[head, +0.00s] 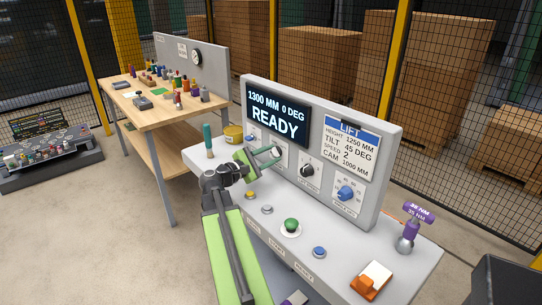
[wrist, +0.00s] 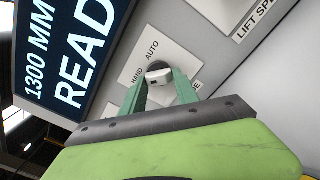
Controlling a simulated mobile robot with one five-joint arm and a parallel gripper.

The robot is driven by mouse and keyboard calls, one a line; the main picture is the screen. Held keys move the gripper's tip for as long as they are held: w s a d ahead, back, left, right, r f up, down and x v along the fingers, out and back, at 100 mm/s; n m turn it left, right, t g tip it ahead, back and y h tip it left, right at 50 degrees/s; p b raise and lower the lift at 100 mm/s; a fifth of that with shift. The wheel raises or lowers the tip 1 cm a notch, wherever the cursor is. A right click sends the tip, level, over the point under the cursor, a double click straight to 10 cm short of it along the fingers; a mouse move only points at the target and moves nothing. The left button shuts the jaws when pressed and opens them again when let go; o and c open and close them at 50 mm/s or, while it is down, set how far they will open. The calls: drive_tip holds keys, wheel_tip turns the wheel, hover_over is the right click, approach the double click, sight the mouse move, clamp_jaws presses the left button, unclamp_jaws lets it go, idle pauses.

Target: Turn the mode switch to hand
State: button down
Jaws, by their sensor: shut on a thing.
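The mode switch (wrist: 158,74) is a dark round knob with a pale grip on a white plate in the wrist view. The plate (wrist: 157,52) has the words HAND and AUTO printed beside the knob. My gripper (wrist: 160,80) has its two green fingers on either side of the pale grip and is shut on it. Which word the switch points to is hard to tell. In the head view my gripper (head: 266,157) is at the panel below the READY screen, and it largely hides the switch.
The upright grey panel (head: 390,150) carries a black knob (head: 307,170) and a blue knob (head: 346,193) right of my gripper. A green button (head: 291,225), a blue button (head: 319,252) and an orange-and-white switch (head: 371,280) are on the ledge. A teal upright handle (head: 208,140) stands at left.

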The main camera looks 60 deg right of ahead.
drive_tip(key=c, duration=1)
unclamp_jaws()
drive_tip(key=shift+f, duration=0.1)
drive_tip(key=shift+o, duration=0.2)
drive_tip(key=v, duration=1.7)
drive_tip(key=shift+a, duration=0.2)
